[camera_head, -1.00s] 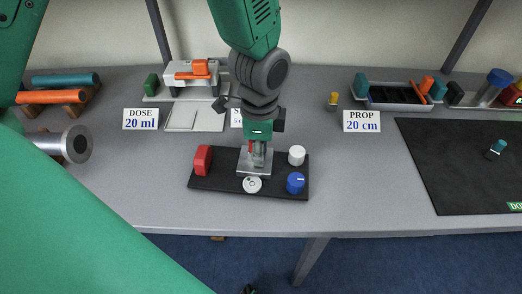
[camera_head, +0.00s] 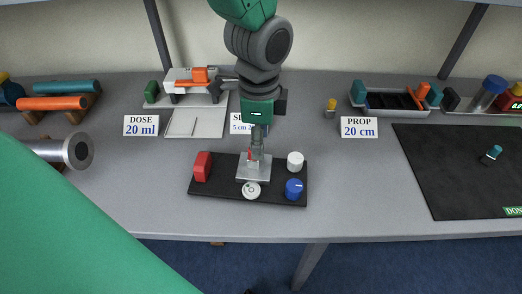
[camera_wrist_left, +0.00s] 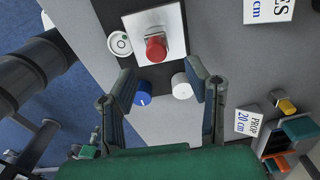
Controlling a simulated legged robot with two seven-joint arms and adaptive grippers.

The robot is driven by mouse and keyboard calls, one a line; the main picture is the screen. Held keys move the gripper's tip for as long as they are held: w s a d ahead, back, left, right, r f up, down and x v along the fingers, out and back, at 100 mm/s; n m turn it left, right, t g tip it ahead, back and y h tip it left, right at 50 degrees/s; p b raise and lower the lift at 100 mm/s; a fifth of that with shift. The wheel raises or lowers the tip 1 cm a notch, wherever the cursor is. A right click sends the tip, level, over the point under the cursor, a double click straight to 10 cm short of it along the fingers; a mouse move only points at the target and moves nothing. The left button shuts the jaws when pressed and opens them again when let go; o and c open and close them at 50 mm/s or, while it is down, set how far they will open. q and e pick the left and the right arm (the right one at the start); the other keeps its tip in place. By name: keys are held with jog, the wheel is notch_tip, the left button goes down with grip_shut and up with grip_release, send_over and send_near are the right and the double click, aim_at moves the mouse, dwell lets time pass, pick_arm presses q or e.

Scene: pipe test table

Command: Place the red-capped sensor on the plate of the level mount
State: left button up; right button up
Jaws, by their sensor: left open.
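The level mount is a black base (camera_head: 220,185) with a pale square plate (camera_head: 253,172), a red block (camera_head: 202,166), a white knob (camera_head: 295,161), a blue knob (camera_head: 294,188) and a round dial (camera_head: 251,190). The red-capped sensor (camera_wrist_left: 156,48) stands on the plate (camera_wrist_left: 175,24) in the left wrist view. In the head view only a bit of its red (camera_head: 250,155) shows beside the fingers. My left gripper (camera_head: 256,146) is above the plate, pointing down. In the wrist view its fingers (camera_wrist_left: 163,80) are spread, with nothing between them. My right gripper is not in view.
A metal cylinder (camera_head: 75,151) lies at left. A dark mat (camera_head: 450,180) covers the right. The table between mount and mat is clear.

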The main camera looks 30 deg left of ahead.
pick_arm(q)
notch_tip(320, 180, up, 6)
jog(key=shift+d+p, duration=0.15)
jog(key=shift+p, duration=0.15)
dwell(0.3)
